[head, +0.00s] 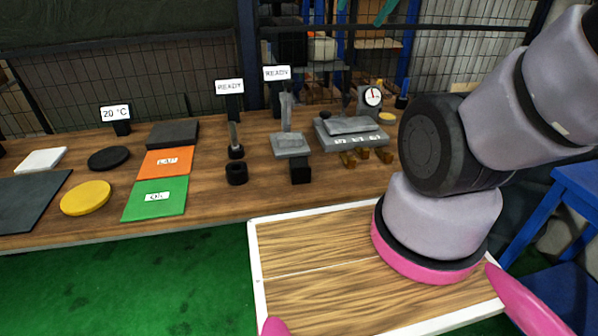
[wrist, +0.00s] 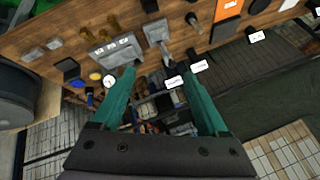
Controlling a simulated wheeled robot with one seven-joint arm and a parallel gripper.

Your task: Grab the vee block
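My gripper (wrist: 159,65) is open, with two teal fingers apart and nothing held between them. Its fingertips also show at the top edge of the head view (head: 360,17), above the back of the bench. No part is clearly recognisable as the vee block. Two small grey blocks (wrist: 43,49) lie together on the bench at the left of the wrist view; my arm appears to hide that area in the head view. A grey bracket-like piece (head: 290,145) and a grey plate with a part on it (head: 349,133) stand mid-bench, apart from my gripper.
The wooden bench (head: 215,204) carries a green mat (head: 156,199), an orange mat (head: 166,162), a yellow disc (head: 86,198), a dial gauge (head: 372,97) and several dark parts. READY signs (head: 229,87) stand upright behind. A white-edged tray (head: 253,262) is in front.

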